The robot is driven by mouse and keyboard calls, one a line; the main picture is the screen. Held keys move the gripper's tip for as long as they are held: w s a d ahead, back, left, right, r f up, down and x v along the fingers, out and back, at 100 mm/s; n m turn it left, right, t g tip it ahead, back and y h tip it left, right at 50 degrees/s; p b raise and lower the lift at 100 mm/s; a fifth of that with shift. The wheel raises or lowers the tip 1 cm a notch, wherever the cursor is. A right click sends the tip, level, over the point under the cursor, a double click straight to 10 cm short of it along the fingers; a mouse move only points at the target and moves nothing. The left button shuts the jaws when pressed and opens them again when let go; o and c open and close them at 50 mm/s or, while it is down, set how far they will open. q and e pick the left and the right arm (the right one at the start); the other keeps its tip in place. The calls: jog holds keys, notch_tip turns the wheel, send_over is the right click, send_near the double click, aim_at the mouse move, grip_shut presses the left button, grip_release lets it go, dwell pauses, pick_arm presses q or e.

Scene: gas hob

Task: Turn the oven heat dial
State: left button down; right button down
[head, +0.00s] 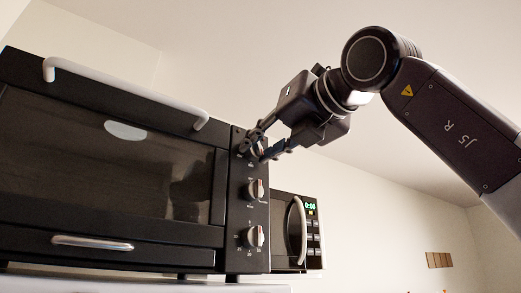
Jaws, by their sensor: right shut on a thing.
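A black oven (110,165) with a dark glass door fills the left of the head view. Its control panel on the right side carries a column of dials. The top dial (256,150) is partly hidden by my right gripper (264,152). The gripper is shut on this top dial, with its fingers on either side of it. The middle dial (255,189) and the bottom dial (254,236) are uncovered below it. My left gripper is not in view.
A white handle (125,90) runs along the oven's top front edge, and a lower handle (92,243) sits below the glass. A microwave (297,230) with a lit green display stands just right of the oven. The space beneath my right arm is clear.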

jog(key=shift+m, duration=2.2)
jog(key=c, duration=1.6)
grip_release()
jog(key=shift+s, duration=0.1)
jog(key=v, duration=1.2)
jog(key=shift+r, duration=0.15)
